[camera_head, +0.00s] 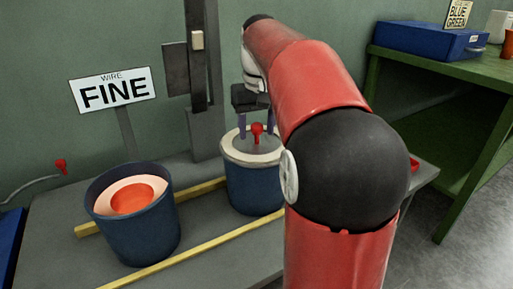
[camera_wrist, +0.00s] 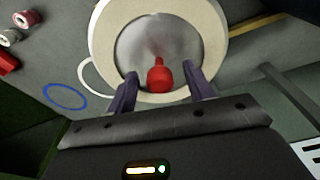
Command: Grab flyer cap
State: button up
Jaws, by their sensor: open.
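The flyer cap appears to be the grey metal disc with a pale rim (camera_head: 238,152) and a red knob (camera_head: 257,131) standing up at its middle. It sits on top of a dark blue drum (camera_head: 254,187). In the wrist view the pale ring (camera_wrist: 218,30) surrounds the grey disc (camera_wrist: 150,38), and the red knob (camera_wrist: 159,76) stands between my fingers. My gripper (camera_wrist: 158,82) is open, pointing down, with one finger on each side of the knob and gaps on both sides. The head view also shows my gripper (camera_head: 257,135) over the cap.
An open blue drum (camera_head: 138,238) with an orange core stands at left. Yellow rails (camera_head: 190,249) run along the grey platform. A "WIRE FINE" sign (camera_head: 113,90) and a grey post (camera_head: 207,125) stand behind. A green bench (camera_head: 440,70) is at right.

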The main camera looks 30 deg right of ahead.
jog(key=shift+f, duration=0.25)
grip_shut()
jog(key=shift+r, duration=0.1)
